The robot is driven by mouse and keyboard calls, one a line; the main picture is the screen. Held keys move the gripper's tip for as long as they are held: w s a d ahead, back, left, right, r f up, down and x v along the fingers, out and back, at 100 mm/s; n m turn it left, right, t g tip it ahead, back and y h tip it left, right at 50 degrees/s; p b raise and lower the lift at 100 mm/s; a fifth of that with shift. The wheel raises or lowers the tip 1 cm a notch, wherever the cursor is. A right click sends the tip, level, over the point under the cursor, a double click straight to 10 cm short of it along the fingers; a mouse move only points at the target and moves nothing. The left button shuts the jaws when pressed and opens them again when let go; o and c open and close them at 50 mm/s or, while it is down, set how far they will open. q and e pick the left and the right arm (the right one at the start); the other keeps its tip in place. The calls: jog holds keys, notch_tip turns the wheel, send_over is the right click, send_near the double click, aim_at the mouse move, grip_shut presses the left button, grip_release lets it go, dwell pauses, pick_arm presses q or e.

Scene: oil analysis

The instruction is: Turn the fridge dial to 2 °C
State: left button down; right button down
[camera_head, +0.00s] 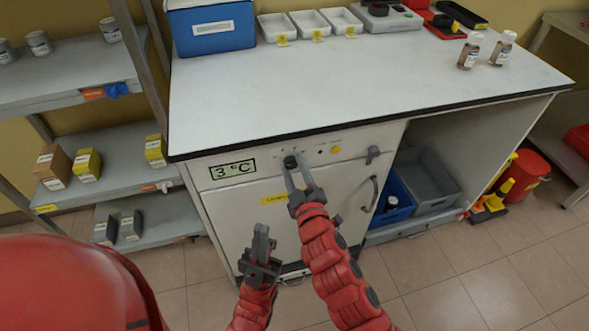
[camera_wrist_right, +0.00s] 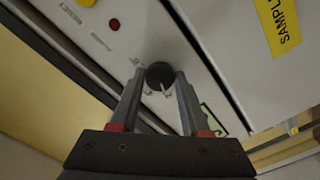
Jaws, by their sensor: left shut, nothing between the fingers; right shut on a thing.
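The white fridge (camera_head: 230,205) stands under the bench, with a control strip along its top edge. Its display (camera_head: 233,169) reads 3 °C. The black dial (camera_head: 291,161) is on the strip, and it also shows in the right wrist view (camera_wrist_right: 159,75) between the fingertips. My right gripper (camera_head: 297,172) is shut on the dial, one finger on each side; it fills the lower middle of the right wrist view (camera_wrist_right: 160,92). My left gripper (camera_head: 262,238) is shut and empty, low in front of the fridge door, apart from it.
The fridge has a door handle (camera_head: 371,194) and a yellow button (camera_head: 335,150) right of the dial. The bench top (camera_head: 330,85) above holds a blue box (camera_head: 210,28), white trays and two bottles. Shelves (camera_head: 75,95) stand at left; grey and blue bins (camera_head: 430,180) sit at right.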

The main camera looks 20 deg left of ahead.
dwell(0.4)
jog(key=shift+c, duration=2)
grip_release()
jog(key=shift+s, duration=0.1)
jog(key=p+v, duration=0.3)
jog(key=v, duration=1.4)
jog(key=shift+p, duration=0.4)
jog(key=shift+d, duration=0.15)
